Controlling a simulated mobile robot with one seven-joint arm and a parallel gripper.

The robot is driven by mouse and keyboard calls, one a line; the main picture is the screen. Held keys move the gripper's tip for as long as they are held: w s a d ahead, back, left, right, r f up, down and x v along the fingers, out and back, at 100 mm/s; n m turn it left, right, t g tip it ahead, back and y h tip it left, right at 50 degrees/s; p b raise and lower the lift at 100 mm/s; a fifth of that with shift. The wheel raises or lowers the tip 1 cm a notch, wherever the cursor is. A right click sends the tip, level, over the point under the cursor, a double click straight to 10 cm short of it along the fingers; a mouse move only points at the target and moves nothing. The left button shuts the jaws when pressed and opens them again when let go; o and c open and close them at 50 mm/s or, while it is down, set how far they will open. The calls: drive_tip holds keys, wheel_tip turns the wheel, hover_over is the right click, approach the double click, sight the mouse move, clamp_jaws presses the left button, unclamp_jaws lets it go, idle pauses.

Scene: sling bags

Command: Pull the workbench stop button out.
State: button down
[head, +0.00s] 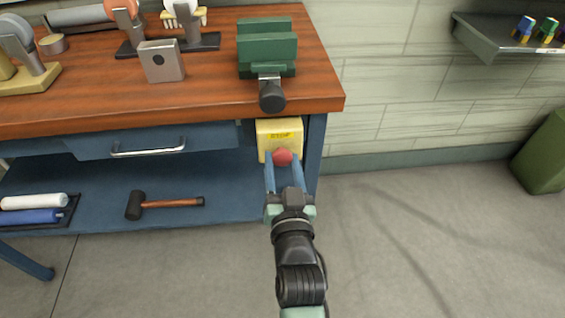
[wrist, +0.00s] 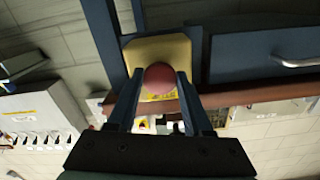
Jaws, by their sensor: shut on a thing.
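The stop button is a round red knob (head: 283,157) on the front of a yellow box (head: 279,132) fixed under the right end of the workbench top. My gripper (head: 283,164) reaches up to it from below, with its two blue fingers on either side of the knob. In the wrist view, the red knob (wrist: 159,77) sits between the fingertips of my gripper (wrist: 158,88), which is shut on it. The yellow box (wrist: 140,48) lies right behind the knob. I cannot tell how far the knob stands out from the box.
The wooden workbench top (head: 200,98) overhangs the box, with a green vise (head: 267,48) above it. A drawer (head: 150,140) is to the left. A hammer (head: 165,204) lies on the lower shelf (head: 100,180). The floor (head: 420,240) to the right is clear.

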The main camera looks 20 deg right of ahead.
drive_tip(key=shift+s, duration=0.1)
drive_tip(key=shift+s+a, duration=0.2)
drive_tip(key=shift+s, duration=0.15)
drive_tip(key=shift+s+a, duration=0.1)
drive_tip(key=shift+s, duration=0.35)
drive_tip(key=shift+c, duration=1.5)
unclamp_jaws()
drive_tip(key=p+v, duration=0.2)
drive_tip(key=v, duration=1.1)
